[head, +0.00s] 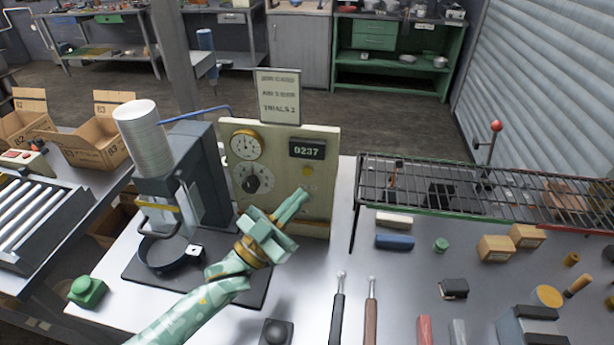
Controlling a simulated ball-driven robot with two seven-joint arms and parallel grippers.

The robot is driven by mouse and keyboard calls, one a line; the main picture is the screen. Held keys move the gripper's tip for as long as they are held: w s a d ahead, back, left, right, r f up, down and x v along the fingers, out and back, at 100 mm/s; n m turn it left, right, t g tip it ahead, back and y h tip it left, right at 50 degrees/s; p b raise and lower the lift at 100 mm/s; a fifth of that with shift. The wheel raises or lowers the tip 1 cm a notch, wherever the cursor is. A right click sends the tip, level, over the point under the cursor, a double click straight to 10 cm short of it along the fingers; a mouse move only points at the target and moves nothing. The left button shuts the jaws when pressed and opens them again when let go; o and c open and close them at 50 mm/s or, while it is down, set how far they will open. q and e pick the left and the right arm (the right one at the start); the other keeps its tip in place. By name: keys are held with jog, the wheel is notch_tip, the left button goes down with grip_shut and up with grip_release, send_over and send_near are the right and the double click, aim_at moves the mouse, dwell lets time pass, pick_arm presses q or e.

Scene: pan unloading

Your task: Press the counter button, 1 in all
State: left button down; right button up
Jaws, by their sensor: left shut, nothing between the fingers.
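The counter (307,149) is a dark display reading 0237 on a cream upright panel (325,205). A small yellowish round button (307,170) sits just below the display. My left gripper (302,194) is shut and empty, pointing up and right at the panel. Its tips are a little below the button in the picture; I cannot tell how far they are from the panel face. The gripper and forearm hide the panel's lower left part. My right gripper is not in view.
Left of the panel stands a dark machine (188,180) with a round pan (168,255). A green button box (88,290) is at the front left. A wire rack (450,190) spans the right side, with blocks and tools on the table below it.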

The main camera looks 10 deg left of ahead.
aim_at(307, 172)
pick_arm(q)
jog(key=shift+w+b, duration=0.6)
jog(key=shift+w, duration=1.3)
jog(key=shift+w, duration=0.1)
dwell(0.5)
jog(key=shift+w, duration=0.3)
jog(key=shift+w+b, duration=0.3)
jog(key=shift+w, duration=0.15)
dwell(0.7)
jog(key=shift+s, duration=0.1)
jog(key=shift+s+p, duration=0.55)
jog(key=shift+s, duration=0.2)
jog(key=shift+s, duration=0.1)
